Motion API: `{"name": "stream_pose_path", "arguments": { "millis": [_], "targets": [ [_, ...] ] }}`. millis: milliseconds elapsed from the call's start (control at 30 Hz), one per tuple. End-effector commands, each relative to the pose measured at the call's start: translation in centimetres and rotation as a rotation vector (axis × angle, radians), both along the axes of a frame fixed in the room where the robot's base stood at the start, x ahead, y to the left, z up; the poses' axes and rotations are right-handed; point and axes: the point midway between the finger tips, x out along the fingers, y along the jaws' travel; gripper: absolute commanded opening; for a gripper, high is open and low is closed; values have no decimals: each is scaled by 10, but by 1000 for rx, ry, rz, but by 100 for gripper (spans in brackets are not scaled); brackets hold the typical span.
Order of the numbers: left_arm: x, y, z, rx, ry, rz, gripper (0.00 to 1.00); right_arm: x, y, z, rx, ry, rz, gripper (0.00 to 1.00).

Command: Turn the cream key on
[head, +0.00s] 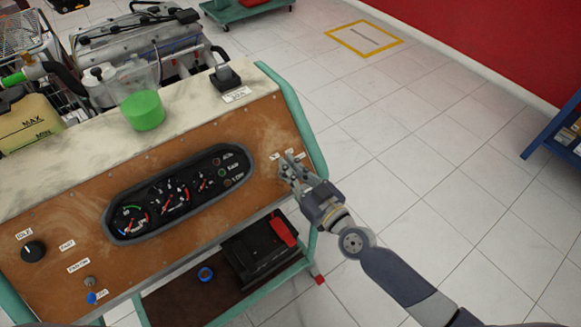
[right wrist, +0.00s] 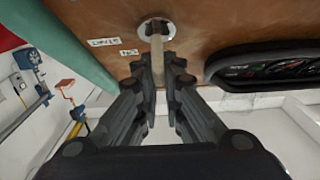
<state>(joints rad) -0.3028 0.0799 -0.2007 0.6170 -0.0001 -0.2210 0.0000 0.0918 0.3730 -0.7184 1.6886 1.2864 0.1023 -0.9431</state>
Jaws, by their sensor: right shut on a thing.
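The cream key (right wrist: 157,48) sits in a round metal switch (right wrist: 145,30) on the brown panel (head: 185,232). My right gripper (head: 290,166) reaches the right end of the panel. In the right wrist view my right gripper (right wrist: 158,68) is shut on the key, with one finger on each side of it. Small white labels (right wrist: 104,42) are beside the switch. In the head view the fingers mostly hide the key. My left gripper is not in view.
A gauge cluster (head: 180,193) is left of the switch. A battery (head: 256,258) is on the shelf below. The floor to the right is clear up to a blue rack (head: 553,130).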

Motion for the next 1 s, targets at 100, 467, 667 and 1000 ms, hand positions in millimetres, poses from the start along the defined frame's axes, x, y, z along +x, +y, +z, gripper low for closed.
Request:
{"name": "stream_pose_path", "arguments": {
  "millis": [100,467,667,1000],
  "targets": [
    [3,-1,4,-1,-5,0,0,0,0,1,8,7,-8,0],
    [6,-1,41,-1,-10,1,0,0,-1,5,116,89,-128,0],
    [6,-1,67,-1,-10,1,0,1,-3,5,213,160,-237,0],
    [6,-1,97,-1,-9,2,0,2,-7,1,353,260,-392,0]
  ]
}}
